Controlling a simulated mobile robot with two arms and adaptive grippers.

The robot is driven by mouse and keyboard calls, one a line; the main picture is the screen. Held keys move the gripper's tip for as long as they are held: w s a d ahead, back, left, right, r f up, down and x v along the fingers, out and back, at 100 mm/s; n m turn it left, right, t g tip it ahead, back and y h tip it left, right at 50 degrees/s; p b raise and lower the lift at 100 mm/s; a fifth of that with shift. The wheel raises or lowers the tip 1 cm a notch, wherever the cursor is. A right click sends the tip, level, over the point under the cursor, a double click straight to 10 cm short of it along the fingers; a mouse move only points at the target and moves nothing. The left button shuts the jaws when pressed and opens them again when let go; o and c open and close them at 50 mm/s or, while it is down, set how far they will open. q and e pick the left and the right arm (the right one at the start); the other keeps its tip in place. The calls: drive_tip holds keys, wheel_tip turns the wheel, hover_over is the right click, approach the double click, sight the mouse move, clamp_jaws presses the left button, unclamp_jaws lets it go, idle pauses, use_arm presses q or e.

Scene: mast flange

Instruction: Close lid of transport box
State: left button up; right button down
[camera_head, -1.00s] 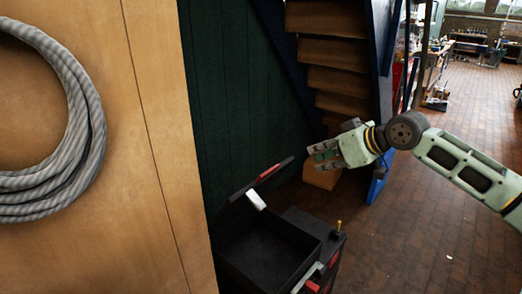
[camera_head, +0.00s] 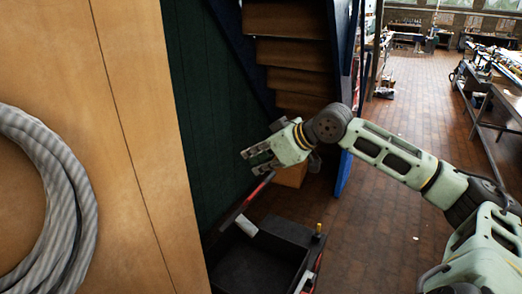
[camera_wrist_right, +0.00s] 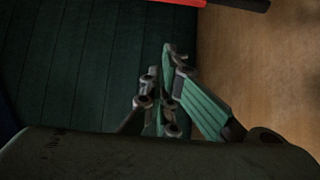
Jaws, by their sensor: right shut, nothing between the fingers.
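The black transport box (camera_head: 288,231) stands open on the floor at the bottom of the head view. Its lid (camera_head: 236,211) is raised and tilted, seen almost edge-on, with a red strip on it and a white piece near its lower part. My right gripper (camera_head: 250,158) is shut and empty, just above and left of the lid's upper end. I cannot tell whether it touches the lid. In the right wrist view the green fingers (camera_wrist_right: 168,75) are together, and a red and black bar (camera_wrist_right: 205,3), likely the lid's edge, crosses the top. My left gripper is out of view.
A wooden panel (camera_head: 130,120) with a coiled grey hose (camera_head: 75,215) stands close on the left. A dark green wall (camera_head: 205,110) is behind the box. Wooden stairs (camera_head: 285,50) with a blue side rise behind my right gripper. Brick floor (camera_head: 390,230) is open at right.

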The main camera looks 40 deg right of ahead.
drive_tip(key=w+f+p, duration=0.1)
drive_tip(key=f+p, duration=0.1)
drive_tip(key=f, duration=0.1)
drive_tip(key=w+a+f+p, duration=0.1)
drive_tip(key=f, duration=0.1)
drive_tip(key=shift+w+f, duration=0.25)
drive_tip(key=shift+w, duration=0.1)
drive_tip(key=shift+s+d+f, duration=0.15)
drive_tip(key=shift+s+f, duration=0.05)
drive_tip(key=shift+s, duration=0.3)
drive_tip(key=shift+s+f, duration=0.1)
drive_tip(key=shift+f, duration=0.05)
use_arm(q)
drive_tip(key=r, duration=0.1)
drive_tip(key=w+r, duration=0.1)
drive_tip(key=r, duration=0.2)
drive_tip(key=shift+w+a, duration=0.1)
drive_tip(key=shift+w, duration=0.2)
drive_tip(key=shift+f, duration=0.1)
